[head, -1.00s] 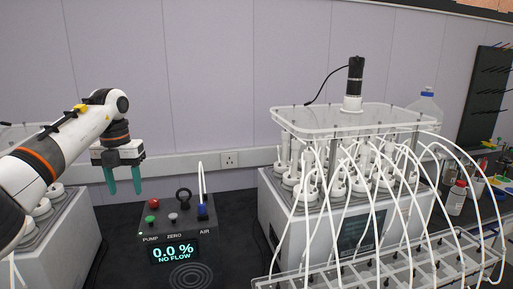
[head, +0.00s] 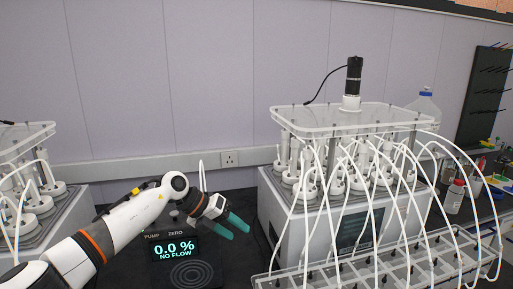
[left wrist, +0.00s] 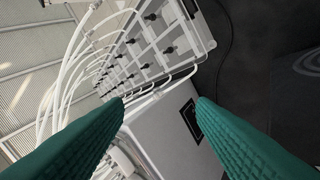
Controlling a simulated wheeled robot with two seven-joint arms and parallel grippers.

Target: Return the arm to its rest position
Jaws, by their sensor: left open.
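My left arm (head: 130,222) reaches in from the lower left of the head view. My left gripper (head: 232,229) has green fingers and is open and empty. My right gripper is not in view.
A white reactor unit (head: 285,215) with bottles, a clear lid and white tubes stands right of the gripper. A clear rack (head: 375,270) lies in front of it. Another reactor unit (head: 65,215) stands at the left. Bottles (head: 454,197) stand at the far right.

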